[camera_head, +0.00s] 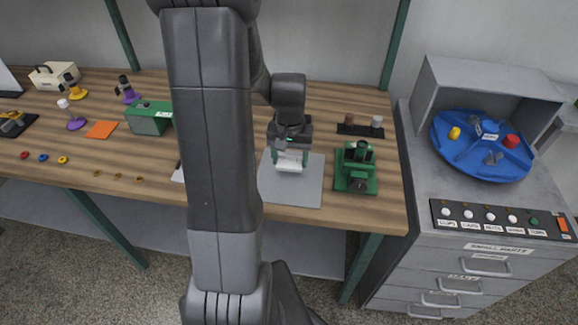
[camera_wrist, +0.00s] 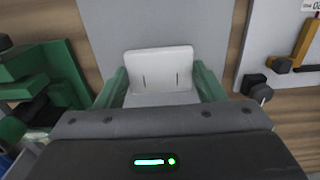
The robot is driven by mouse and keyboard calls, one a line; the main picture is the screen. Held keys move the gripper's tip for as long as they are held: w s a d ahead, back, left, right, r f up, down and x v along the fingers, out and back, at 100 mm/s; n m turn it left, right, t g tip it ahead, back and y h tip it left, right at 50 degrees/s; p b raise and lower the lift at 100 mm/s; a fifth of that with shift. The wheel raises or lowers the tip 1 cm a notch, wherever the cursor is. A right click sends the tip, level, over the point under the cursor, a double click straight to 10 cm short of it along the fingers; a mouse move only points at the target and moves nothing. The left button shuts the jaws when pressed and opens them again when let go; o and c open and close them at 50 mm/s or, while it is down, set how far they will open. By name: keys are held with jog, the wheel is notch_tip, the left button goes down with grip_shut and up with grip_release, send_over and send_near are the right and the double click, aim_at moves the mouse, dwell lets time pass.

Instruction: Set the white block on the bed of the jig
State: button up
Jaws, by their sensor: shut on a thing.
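The white block (camera_head: 290,165) is between the green fingers of my gripper (camera_head: 290,157), over the grey mat. In the wrist view the block (camera_wrist: 160,65) shows a pale face with two short dark slits, and the gripper (camera_wrist: 161,88) is shut on its sides. I cannot tell whether the block touches the mat. A pale plate with an orange lever and black knobs (camera_wrist: 300,50), perhaps the jig, is at the right of the wrist view. In the head view only a pale corner (camera_head: 178,173) shows beside my arm, which hides the rest.
The grey mat (camera_head: 290,196) lies near the bench's front edge. A green fixture with dark cylinders (camera_head: 355,170) stands just right of it. A dark strip with two small pegs (camera_head: 360,130) lies behind. A grey cabinet with a blue turntable (camera_head: 480,150) stands right of the bench.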

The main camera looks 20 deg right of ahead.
aim_at(290, 162)
jog(key=shift+f, duration=2.1)
jog(key=shift+f, duration=0.2)
jog(key=o, duration=0.9)
jog(key=shift+o, duration=0.2)
jog(key=shift+r, duration=0.1)
